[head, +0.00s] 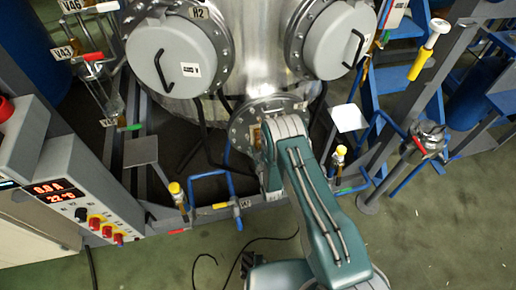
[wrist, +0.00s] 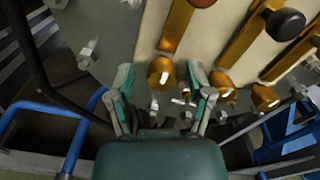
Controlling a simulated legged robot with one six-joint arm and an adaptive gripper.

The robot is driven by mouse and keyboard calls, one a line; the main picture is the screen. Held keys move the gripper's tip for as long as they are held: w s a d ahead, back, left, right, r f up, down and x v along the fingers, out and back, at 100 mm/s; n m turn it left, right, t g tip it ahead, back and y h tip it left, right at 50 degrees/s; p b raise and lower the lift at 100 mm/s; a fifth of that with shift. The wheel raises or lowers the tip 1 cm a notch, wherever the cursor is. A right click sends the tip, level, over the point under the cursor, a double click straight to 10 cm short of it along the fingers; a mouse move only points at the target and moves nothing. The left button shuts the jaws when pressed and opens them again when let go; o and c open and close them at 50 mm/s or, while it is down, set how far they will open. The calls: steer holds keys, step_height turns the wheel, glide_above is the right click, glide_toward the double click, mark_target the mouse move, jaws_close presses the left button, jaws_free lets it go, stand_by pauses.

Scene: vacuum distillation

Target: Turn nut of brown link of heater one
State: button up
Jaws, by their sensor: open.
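Brown-orange links run down a pale plate in the wrist view: one link (wrist: 176,28) at the centre, others to the right. A rounded brass-coloured nut (wrist: 160,72) sits at the lower end of the centre link. My gripper (wrist: 160,84) is open, with one finger on each side of that nut in the picture; I cannot tell whether they touch it. In the head view, my arm reaches to the round flange (head: 240,130) under the steel vessel and hides most of it. No label shows which heater a link belongs to.
More links end in nuts (wrist: 222,84) and (wrist: 265,96) close to the right finger. A black knob (wrist: 285,24) stands at upper right. Blue pipes (wrist: 75,150) flank the gripper. A control box (head: 75,190) stands left; the green floor in front is mostly clear.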

steer(key=v, duration=1.2)
